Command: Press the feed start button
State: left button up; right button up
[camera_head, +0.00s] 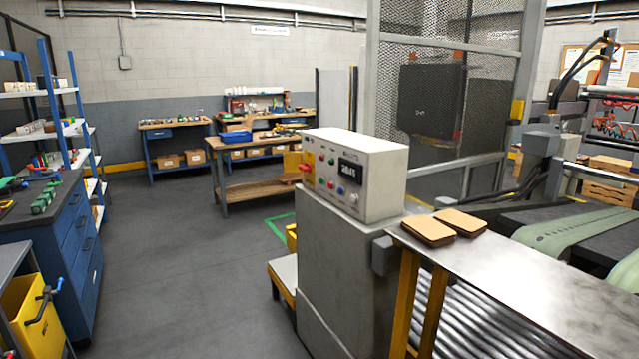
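A beige control box (375,165) sits on top of a grey metal pedestal (345,260) right of the picture's middle. Its front faces left and toward me. It carries a dark display (350,171) and a row of small buttons. The labels are too small to read, so I cannot tell which one is the feed start button. Neither of my grippers is in view.
Two brown blank stacks (428,231) lie on a metal table (510,270) right of the pedestal, above rollers. A mesh guard (440,90) stands behind. A blue cabinet (75,240) and yellow bin (35,315) stand left. The grey floor (190,270) between is clear.

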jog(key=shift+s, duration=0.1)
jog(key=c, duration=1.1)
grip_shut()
